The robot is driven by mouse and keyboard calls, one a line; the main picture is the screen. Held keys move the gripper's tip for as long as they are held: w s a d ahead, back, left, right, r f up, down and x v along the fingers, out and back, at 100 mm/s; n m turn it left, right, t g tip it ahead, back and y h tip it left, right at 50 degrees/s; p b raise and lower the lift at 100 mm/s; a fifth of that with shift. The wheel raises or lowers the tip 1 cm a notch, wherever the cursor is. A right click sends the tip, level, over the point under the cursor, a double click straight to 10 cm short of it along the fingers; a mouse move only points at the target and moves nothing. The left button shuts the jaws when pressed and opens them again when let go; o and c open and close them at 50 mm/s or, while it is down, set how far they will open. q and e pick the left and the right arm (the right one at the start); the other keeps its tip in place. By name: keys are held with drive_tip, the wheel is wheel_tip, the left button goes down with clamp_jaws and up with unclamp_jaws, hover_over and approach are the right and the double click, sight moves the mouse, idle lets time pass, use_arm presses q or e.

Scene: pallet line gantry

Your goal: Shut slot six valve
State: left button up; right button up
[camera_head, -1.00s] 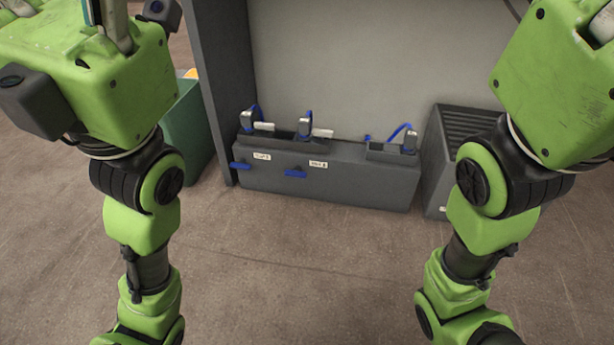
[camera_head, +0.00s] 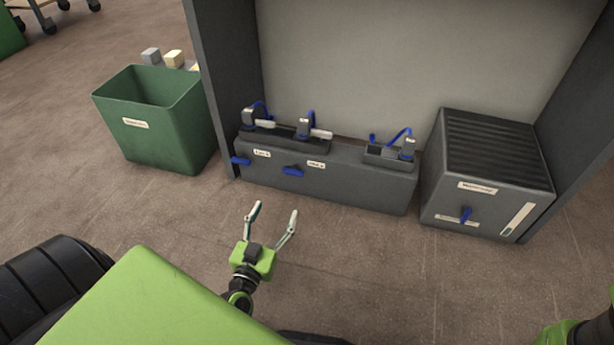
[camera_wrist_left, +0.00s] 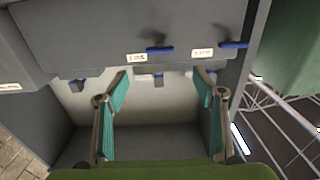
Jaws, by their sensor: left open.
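A low grey unit (camera_head: 350,188) stands against the panel. Two blue valve handles are on its front: the left one (camera_head: 241,161) and the right one (camera_head: 293,171), each with a small white label to its right, too small to read. I cannot tell which is slot six. In the left wrist view, which looks turned round, the right handle (camera_wrist_left: 160,50) and the left handle (camera_wrist_left: 233,45) both show. My left gripper (camera_head: 274,210) is open and empty, in front of the unit and apart from both handles. My right gripper is out of view.
Grey holders with blue-hosed metal parts (camera_head: 308,124) sit on the unit. A green bin (camera_head: 160,138) stands to the left. A ribbed grey box (camera_head: 487,190) with a blue handle stands to the right. The floor in front is clear.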

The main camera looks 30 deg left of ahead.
sight(292, 175)
use_arm(q)
drive_tip(key=b+x, duration=0.8)
drive_tip(key=x, duration=0.5)
drive_tip(key=shift+w+r, duration=0.15)
drive_tip(key=shift+w, duration=0.1)
drive_tip(key=c, duration=1.1)
